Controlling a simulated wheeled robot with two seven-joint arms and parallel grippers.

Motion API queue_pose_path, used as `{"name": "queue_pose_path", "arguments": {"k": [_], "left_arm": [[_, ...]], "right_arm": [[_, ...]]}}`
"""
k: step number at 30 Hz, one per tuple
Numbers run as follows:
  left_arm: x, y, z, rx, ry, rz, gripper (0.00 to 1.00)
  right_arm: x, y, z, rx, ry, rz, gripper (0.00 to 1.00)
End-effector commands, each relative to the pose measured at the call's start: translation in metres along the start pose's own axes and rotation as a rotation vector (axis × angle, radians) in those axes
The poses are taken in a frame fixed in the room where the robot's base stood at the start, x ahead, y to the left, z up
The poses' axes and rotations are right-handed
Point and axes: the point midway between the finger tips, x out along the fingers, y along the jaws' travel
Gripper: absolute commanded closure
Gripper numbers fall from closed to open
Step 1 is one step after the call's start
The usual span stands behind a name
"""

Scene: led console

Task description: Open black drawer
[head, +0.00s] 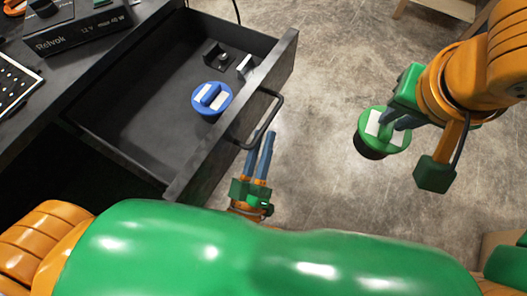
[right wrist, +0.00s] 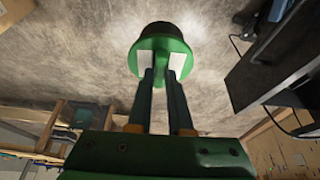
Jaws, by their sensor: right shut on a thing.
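The black drawer (head: 120,120) is pulled out of the dark console, with its inside in view. Its dark bar handle (head: 279,102) is on the front panel (head: 205,163). My left gripper (head: 265,132) is just outside the front panel, beside the lower end of the handle; its two blue fingers are a little apart, with nothing seen between them. My right gripper (head: 393,122) is shut on a green round knob piece (head: 371,118) with a black base, held over the floor right of the drawer. The right wrist view shows this piece (right wrist: 165,45) between the fingertips.
A blue round knob piece (head: 212,98) and a small black bracket (head: 219,56) lie in the drawer. A black box marked Relvok (head: 80,32) stands on the console top at upper left. Bare concrete floor (head: 325,55) lies right of the drawer.

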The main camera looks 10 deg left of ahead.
Motion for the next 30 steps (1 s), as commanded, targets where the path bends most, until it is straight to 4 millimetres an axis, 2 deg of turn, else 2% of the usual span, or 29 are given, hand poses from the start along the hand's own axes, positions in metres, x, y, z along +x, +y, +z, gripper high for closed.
{"name": "queue_pose_path", "arguments": {"k": [1,3,6,9,24,26,29,30], "left_arm": [[-0.015,-0.001,0.002,0.000,-0.006,-0.001,0.73],[-0.034,-0.001,0.003,0.000,-0.005,-0.001,0.73],[-0.054,-0.001,0.002,-0.001,-0.005,-0.001,0.73],[-0.065,-0.001,0.001,-0.001,-0.001,0.000,0.73],[-0.069,-0.001,0.002,0.004,-0.008,0.001,0.73],[-0.070,-0.005,0.013,0.023,-0.050,0.005,0.73],[-0.078,-0.028,0.057,0.106,-0.226,0.008,0.73],[-0.085,-0.044,0.081,0.156,-0.328,0.003,0.73]], "right_arm": [[0.003,0.000,0.001,0.000,0.000,0.000,1.00],[0.005,0.000,0.002,0.000,0.000,0.000,1.00],[0.008,0.000,0.003,0.000,0.000,0.000,1.00],[0.009,0.000,0.004,0.000,0.000,0.000,1.00],[0.009,0.000,0.004,0.000,0.000,0.000,1.00],[0.009,0.000,0.004,0.000,0.000,0.000,1.00],[0.009,0.000,0.004,0.000,0.000,0.000,1.00],[0.009,0.000,0.004,0.000,0.000,0.000,1.00]]}}
